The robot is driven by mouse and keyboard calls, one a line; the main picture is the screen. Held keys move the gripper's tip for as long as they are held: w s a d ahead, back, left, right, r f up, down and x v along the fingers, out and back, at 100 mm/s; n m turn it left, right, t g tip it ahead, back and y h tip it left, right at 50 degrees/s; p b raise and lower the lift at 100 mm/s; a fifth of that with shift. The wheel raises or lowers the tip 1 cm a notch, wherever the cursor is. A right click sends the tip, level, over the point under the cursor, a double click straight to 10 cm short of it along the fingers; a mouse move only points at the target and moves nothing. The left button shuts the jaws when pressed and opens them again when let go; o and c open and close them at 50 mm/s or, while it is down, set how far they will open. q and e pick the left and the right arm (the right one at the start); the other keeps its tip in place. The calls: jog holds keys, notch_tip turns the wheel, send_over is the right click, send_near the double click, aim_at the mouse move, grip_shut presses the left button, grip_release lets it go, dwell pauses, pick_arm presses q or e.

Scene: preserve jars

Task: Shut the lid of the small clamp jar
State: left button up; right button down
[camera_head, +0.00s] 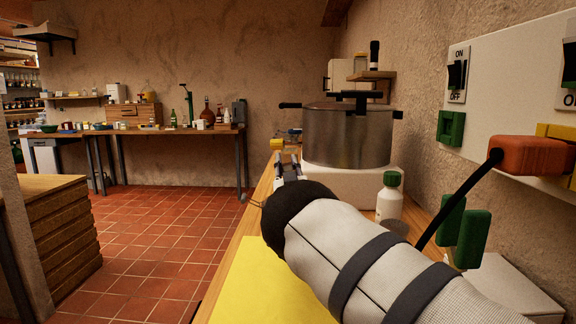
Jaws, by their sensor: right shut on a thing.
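My right gripper (287,161) reaches away from me over the worktop, small and seen from behind its black wrist. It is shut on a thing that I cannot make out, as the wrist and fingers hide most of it. A small yellow block (277,144) shows just beyond the fingertips; I cannot tell whether they touch it. I cannot clearly pick out the small clamp jar or its lid. My left gripper is out of view.
A steel pot (347,136) stands on a white block (350,178) right of the gripper. A green-capped white bottle (390,203) stands nearer, beside my right arm. A yellow mat (262,290) lies in front. A switch panel (515,95) is on the right wall.

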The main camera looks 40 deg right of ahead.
jog(key=shift+f, duration=0.1)
jog(key=c, duration=1.3)
grip_release()
jog(key=shift+c, duration=0.2)
jog(key=v, duration=0.7)
jog(key=shift+a, duration=0.2)
jog(key=shift+s+f, duration=0.1)
jog(key=shift+s, duration=0.05)
